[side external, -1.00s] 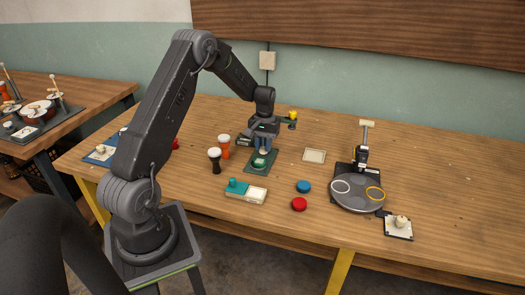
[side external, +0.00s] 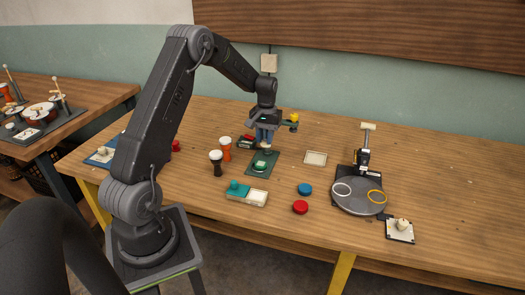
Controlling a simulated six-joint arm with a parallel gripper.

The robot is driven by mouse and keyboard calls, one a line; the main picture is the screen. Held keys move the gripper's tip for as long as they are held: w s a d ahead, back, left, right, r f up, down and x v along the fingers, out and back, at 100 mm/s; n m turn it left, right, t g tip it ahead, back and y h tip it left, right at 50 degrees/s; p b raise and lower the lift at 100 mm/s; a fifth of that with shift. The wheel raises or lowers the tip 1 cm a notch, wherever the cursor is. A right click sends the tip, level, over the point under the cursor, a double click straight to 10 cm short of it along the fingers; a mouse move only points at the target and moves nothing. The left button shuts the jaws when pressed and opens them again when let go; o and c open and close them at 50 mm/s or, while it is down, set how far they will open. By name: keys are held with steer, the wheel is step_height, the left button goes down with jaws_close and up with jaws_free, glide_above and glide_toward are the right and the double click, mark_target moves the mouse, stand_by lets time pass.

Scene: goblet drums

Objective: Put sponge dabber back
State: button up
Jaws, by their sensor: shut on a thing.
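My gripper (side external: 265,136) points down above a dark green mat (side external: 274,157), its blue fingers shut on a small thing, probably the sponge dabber. The fingers hide most of it, so its shape is unclear. A round green piece with a pale top (side external: 260,167) lies on the mat just below and apart from my gripper.
A black drum (side external: 216,163) and an orange drum (side external: 226,149) stand left of the mat. A blue disc (side external: 304,189) and a red disc (side external: 300,207) lie to the right. A pale square tray (side external: 316,158) and a grey turntable (side external: 358,202) are farther right.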

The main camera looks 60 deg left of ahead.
steer(key=s+d+m+y, duration=0.1)
steer(key=s+d+m, duration=0.1)
steer(key=s+m, duration=0.55)
steer(key=m, duration=0.2)
glide_above(280, 187)
steer(key=shift+n, duration=0.25)
steer(key=f, duration=0.6)
steer(key=shift+w+a+f, duration=0.1)
steer(key=shift+w+f, duration=0.05)
steer(key=shift+w, duration=0.15)
steer(key=shift+w+f, duration=0.1)
steer(key=shift+f, duration=1.95)
steer(key=shift+f, duration=0.15)
steer(key=o, duration=0.9)
